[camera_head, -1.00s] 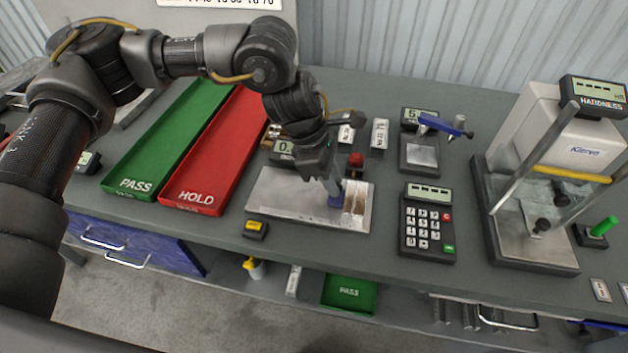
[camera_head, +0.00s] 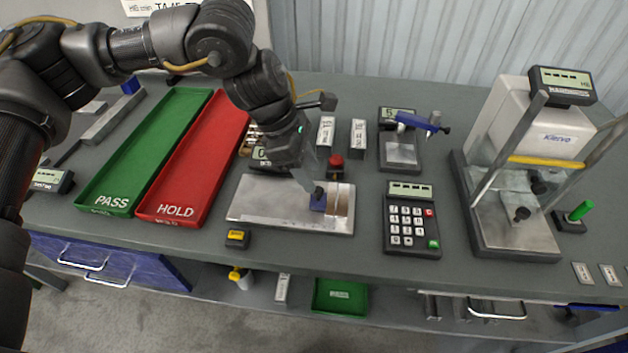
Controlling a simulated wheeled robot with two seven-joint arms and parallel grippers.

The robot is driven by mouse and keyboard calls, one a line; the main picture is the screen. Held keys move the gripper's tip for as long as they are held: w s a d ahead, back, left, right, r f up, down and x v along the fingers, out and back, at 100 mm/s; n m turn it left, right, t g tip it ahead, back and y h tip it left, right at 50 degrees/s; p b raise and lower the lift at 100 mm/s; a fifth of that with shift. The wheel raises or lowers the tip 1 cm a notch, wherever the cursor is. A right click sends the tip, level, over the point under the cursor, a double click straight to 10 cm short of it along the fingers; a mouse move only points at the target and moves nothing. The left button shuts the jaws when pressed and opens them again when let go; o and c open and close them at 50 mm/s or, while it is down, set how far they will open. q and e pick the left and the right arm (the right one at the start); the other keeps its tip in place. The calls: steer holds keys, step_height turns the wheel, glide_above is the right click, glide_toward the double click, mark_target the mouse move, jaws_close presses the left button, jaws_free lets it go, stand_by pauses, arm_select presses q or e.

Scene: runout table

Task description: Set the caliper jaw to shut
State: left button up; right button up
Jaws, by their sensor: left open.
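The caliper appears to be the flat silver plate (camera_head: 262,200) with a small display (camera_head: 261,156) behind it, partly hidden by my arm. My right gripper is not in view.
A red button (camera_head: 336,162) stands just behind the plate and a yellow-topped block (camera_head: 237,238) in front. The green PASS tray (camera_head: 130,165) and red HOLD tray (camera_head: 190,170) lie left. A keypad (camera_head: 411,222), a blue-armed gauge (camera_head: 400,150) and the hardness tester (camera_head: 515,185) stand right.

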arm_select(q)
steer(key=v, duration=0.7)
steer(key=shift+b, duration=0.45)
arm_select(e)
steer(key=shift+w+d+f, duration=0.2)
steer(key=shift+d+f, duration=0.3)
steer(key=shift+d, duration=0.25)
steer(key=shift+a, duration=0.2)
